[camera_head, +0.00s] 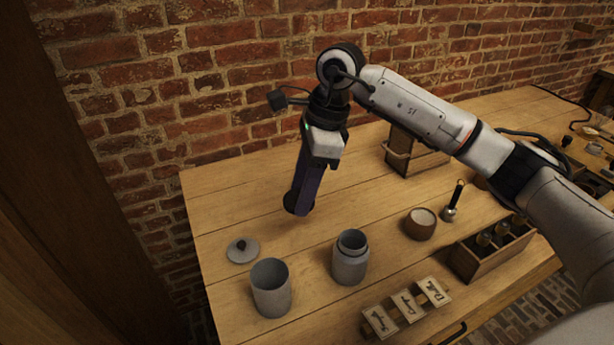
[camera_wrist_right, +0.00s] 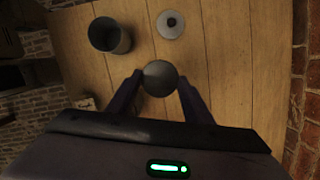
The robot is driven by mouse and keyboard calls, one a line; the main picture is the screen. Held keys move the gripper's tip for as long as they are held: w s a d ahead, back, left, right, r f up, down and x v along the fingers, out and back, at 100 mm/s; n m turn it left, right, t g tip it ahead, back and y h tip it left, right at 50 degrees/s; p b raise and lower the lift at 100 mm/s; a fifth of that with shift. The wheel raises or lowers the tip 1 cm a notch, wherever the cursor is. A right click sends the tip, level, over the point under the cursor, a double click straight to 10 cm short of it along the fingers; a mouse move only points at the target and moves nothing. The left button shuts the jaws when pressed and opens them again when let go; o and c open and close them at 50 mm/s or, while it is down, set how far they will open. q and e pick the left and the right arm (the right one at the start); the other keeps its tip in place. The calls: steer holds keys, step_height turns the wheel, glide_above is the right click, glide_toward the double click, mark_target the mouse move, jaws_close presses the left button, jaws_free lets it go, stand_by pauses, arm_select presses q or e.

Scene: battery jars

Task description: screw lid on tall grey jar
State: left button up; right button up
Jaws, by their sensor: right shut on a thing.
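My right gripper (camera_head: 298,203) points down over the left part of the table, shut on a dark grey round lid (camera_head: 293,206). In the right wrist view the lid (camera_wrist_right: 160,78) sits between the two fingers (camera_wrist_right: 160,92). It appears just above the table; the gap is hard to judge. A grey jar with a narrower neck (camera_head: 348,266) stands open to the right and in front of the gripper. A plain grey cylindrical jar (camera_head: 271,294) stands open to its left; it also shows in the right wrist view (camera_wrist_right: 108,37). My left gripper is not in view.
A knobbed grey lid (camera_head: 243,250) lies behind the plain jar. A wooden bowl (camera_head: 420,226), a black-handled tool (camera_head: 452,205), a bottle rack (camera_head: 475,262) and label cards (camera_head: 408,304) are to the right. A wooden box (camera_head: 412,158) stands near the brick wall.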

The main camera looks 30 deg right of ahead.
steer(key=s+a+f+n+g+h+b, duration=0.1)
steer(key=s+f+n+g, duration=0.1)
steer(key=s+n, duration=0.5)
steer(key=s+a+f+n+g+h, duration=0.1)
steer(key=s+n, duration=0.6)
steer(key=n, duration=0.8)
steer(key=shift+s+a+f+g+h+b, duration=0.2)
steer(key=shift+a+f+g+h+b, duration=0.15)
steer(key=shift+a+f+g, duration=0.35)
steer(key=shift+s+r, duration=0.1)
